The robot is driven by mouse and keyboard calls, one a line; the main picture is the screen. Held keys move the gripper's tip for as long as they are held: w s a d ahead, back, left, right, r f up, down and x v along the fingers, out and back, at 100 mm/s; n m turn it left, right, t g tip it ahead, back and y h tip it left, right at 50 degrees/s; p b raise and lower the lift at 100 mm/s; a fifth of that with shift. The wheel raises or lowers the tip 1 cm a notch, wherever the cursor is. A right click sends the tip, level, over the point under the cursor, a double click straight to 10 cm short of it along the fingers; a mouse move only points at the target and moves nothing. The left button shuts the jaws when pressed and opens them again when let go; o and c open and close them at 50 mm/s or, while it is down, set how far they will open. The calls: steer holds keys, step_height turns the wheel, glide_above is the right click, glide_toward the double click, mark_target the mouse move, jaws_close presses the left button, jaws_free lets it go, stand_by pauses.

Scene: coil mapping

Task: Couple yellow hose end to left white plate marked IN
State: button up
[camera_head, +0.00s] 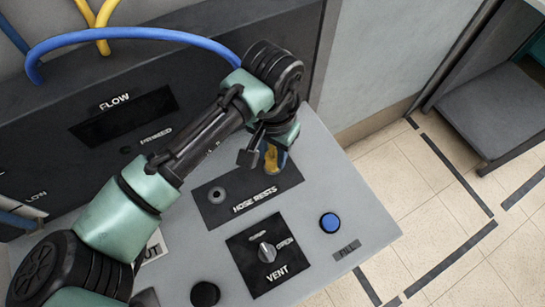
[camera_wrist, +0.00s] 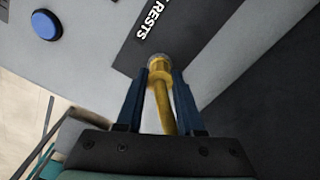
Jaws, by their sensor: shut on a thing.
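My gripper (camera_wrist: 158,95) is shut on the yellow hose end (camera_wrist: 158,64), with one dark finger on each side of it. In the wrist view the yellow hose runs back between the fingers, and its grey tip is at the black HOSE RESTS plate (camera_wrist: 142,48). In the head view the hose end (camera_head: 271,158) shows at the right part of that plate, partly hidden by my gripper. I cannot tell whether the tip sits in the rest or is clear of it. A white plate (camera_head: 152,250) with letters ending in "UT" is partly behind my arm. No plate marked IN is visible.
A free rest hole (camera_head: 217,194) is in the plate's left part. The VENT knob (camera_head: 266,252), a blue button (camera_head: 330,222) and a black knob (camera_head: 205,294) stand on the grey panel. A blue hose (camera_head: 130,33) arches behind my arm; yellow hose (camera_head: 98,25) shows at top left.

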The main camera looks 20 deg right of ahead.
jaws_close()
steer(key=shift+r+p, duration=1.4)
steer(key=shift+r+p, duration=1.7)
steer(key=shift+p, duration=0.1)
